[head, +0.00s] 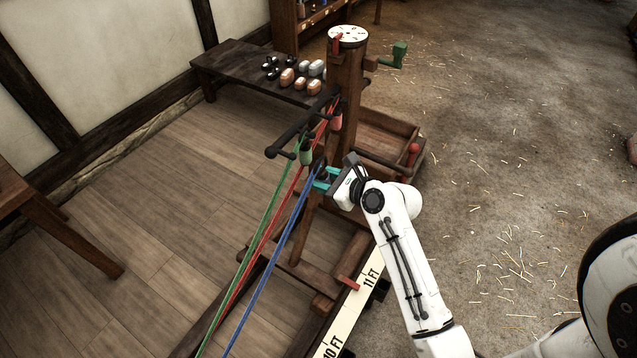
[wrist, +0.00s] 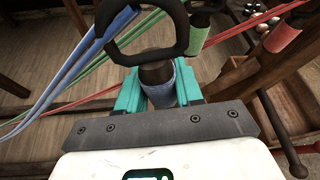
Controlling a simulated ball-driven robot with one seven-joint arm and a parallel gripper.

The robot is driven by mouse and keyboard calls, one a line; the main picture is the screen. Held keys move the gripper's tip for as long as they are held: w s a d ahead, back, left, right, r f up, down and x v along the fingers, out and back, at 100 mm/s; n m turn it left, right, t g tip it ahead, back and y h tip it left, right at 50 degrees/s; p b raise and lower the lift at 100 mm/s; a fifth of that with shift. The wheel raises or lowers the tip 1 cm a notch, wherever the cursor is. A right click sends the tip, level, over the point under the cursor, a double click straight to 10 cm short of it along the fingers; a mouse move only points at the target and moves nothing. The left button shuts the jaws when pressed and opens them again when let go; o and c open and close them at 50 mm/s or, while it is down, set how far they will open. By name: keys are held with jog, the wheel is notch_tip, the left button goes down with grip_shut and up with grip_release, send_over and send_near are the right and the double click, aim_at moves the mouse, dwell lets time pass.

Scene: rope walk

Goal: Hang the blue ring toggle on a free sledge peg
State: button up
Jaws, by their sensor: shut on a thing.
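My gripper (head: 324,180) is shut on the blue ring toggle, holding it in the air beside the sledge post. In the wrist view, the toggle's blue-wrapped body (wrist: 188,84) sits between my teal fingers (wrist: 160,90). Its dark ring (wrist: 183,32) stands out beyond them, with the blue rope (wrist: 85,62) looped on it. The dark peg bar (head: 290,138) is up and left of my gripper in the head view. The green toggle (head: 306,153) and red toggle (head: 337,121) hang along it. A peg near the bar's left end looks bare.
Green rope (head: 262,225) and red rope (head: 268,240) run down left beside the blue one. The wooden post (head: 345,80) with a white dial (head: 348,37) stands behind. A dark bench (head: 240,66) holds several small objects. Open floor lies right.

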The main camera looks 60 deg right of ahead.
jog(key=a+r+b+x, duration=0.1)
jog(key=r+b+x, duration=0.1)
jog(key=x, duration=0.7)
jog(key=shift+w+b, duration=0.55)
jog(key=shift+b, duration=0.3)
jog(key=shift+a+f, duration=0.15)
jog(key=shift+f, duration=0.05)
dwell(0.5)
jog(key=o, duration=1.1)
jog(key=v, duration=1)
jog(key=shift+s+r, duration=0.15)
jog(key=shift+s, duration=0.2)
